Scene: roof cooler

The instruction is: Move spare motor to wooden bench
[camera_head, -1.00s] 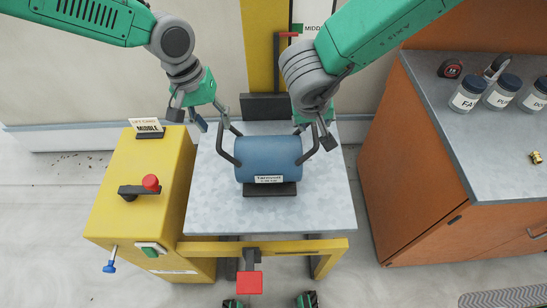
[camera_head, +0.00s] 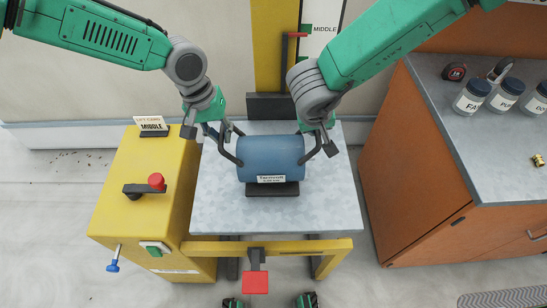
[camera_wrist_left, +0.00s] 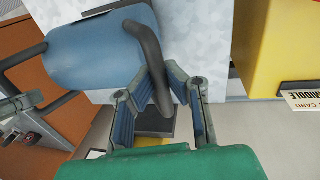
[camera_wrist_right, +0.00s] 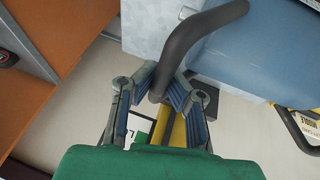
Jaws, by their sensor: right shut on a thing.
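The spare motor (camera_head: 270,158), a blue cylinder with a label and two dark side handles, sits on the grey lift-cart platform (camera_head: 220,210). It also shows in the left wrist view (camera_wrist_left: 90,50) and the right wrist view (camera_wrist_right: 265,50). My left gripper (camera_head: 222,130) is at the left handle (camera_wrist_left: 145,45); its fingers stand either side of the handle, apparently not clamped. My right gripper (camera_head: 318,132) is shut on the right handle (camera_wrist_right: 190,40). The wooden bench (camera_head: 415,160) with a grey top stands at the right.
The bench top holds several labelled jars (camera_head: 505,94), a tape measure (camera_head: 454,71), a padlock (camera_head: 501,68) and a brass piece (camera_head: 538,160). A yellow control box (camera_head: 125,210) with a red-knobbed lever (camera_head: 156,181) adjoins the platform. A red pedal (camera_head: 255,283) is in front.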

